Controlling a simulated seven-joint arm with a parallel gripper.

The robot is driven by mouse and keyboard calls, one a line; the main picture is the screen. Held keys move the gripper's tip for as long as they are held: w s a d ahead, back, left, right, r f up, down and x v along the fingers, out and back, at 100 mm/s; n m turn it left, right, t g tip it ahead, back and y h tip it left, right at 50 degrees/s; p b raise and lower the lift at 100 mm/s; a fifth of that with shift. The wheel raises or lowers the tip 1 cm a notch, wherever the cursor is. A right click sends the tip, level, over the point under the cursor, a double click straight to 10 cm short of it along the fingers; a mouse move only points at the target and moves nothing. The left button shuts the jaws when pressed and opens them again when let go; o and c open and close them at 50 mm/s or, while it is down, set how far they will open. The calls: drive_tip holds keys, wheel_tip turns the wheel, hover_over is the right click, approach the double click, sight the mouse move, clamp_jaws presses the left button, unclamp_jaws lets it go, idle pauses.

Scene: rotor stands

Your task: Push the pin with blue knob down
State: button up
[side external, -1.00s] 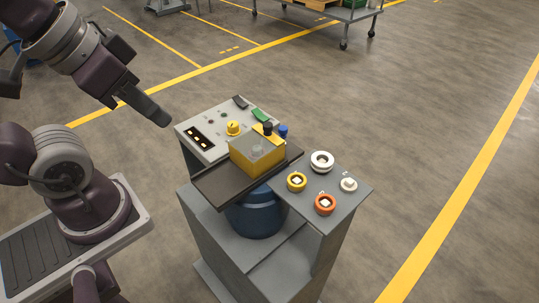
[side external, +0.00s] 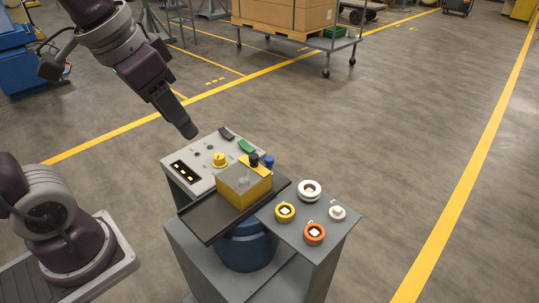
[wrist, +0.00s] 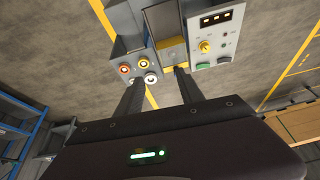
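The pin with the blue knob (side external: 269,162) stands at the back right corner of the yellow block (side external: 244,187) in the side external view. A pin with a black knob (side external: 254,159) stands close to its left. The block sits on a dark tray (side external: 212,222). My gripper (side external: 190,132) is in the air to the left of the knobs, above the back of the control panel, touching nothing. In the wrist view its two fingers (wrist: 159,80) are apart with nothing between them. The yellow block (wrist: 173,50) shows beyond the fingers there; I cannot make out the blue knob.
A grey panel (side external: 190,160) with a yellow dial (side external: 219,160) and a green switch (side external: 246,146) lies left of the block. A right panel (side external: 318,248) carries white, yellow and orange ringed buttons. A cart (side external: 340,44) stands far behind on open floor.

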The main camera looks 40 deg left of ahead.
drive_tip(key=w+a+f+m+g, duration=0.1)
drive_tip(key=w+f+g, duration=0.15)
drive_tip(key=w, duration=0.95)
drive_tip(key=m+g, duration=0.1)
drive_tip(key=g, duration=0.1)
approach(270, 158)
drive_tip(key=shift+s+f, duration=0.15)
drive_tip(key=shift+s, duration=0.2)
drive_tip(key=f, duration=0.8)
drive_tip(key=shift+w+a, duration=0.1)
drive_tip(key=shift+w, duration=0.15)
clamp_jaws()
